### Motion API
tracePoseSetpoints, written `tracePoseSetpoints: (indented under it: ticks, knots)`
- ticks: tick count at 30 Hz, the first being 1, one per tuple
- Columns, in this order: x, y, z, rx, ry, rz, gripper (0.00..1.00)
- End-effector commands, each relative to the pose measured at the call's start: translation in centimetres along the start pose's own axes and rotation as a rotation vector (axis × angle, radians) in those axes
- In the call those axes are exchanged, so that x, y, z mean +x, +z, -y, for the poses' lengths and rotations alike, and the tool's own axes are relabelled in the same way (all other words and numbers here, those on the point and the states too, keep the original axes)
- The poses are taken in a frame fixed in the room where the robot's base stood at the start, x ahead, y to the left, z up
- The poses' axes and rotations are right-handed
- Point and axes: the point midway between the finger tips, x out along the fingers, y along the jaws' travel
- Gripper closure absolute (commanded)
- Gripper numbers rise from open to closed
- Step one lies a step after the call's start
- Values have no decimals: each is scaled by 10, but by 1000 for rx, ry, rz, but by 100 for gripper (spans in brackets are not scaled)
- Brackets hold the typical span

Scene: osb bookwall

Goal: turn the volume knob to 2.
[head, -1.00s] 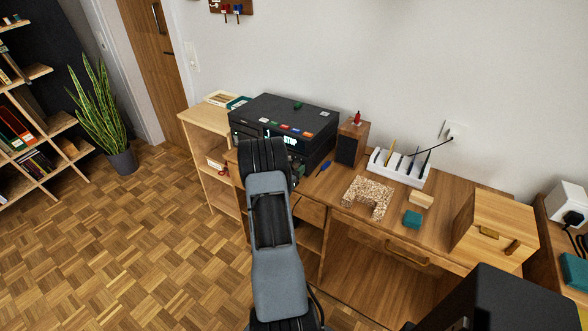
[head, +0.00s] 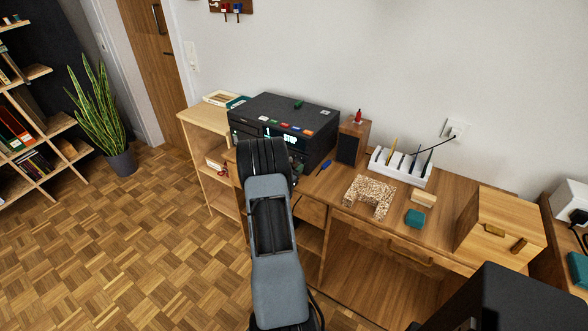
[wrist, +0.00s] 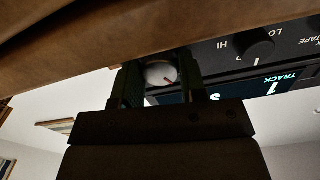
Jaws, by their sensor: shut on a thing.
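The black stereo unit (head: 290,108) stands at the left end of the wooden desk, its lit display (head: 289,139) partly hidden by my arm in the head view. In the wrist view, which is upside down, a pale round knob (wrist: 161,73) with a red mark sits between the fingers of my gripper (wrist: 160,78). My gripper is shut on this knob, and the red mark points to the lower right of the picture. No volume label or scale around it is readable. The head view hides my fingertips and the knob behind my arm.
A black knob (wrist: 256,46) marked HI and LO sits beside the gripped knob in the wrist view. A brown wooden surface fills the wrist view's top edge, close to the fingers. A speaker (head: 352,143) and a white pen rack (head: 402,167) stand on the desk.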

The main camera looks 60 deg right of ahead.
Motion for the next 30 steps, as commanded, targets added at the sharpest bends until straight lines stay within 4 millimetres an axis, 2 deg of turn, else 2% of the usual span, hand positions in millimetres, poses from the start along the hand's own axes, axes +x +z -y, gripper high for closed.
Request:
tracePoseSetpoints:
  ticks: [1,8,17,23,30]
  knots:
    - [0,0,0,0,0,0,58]
    - [0,0,0,-1,0,0,36]
    - [-3,0,0,-1,-1,1,36]
    - [-29,1,1,-2,-3,1,36]
    - [-79,0,1,-1,-4,0,36]
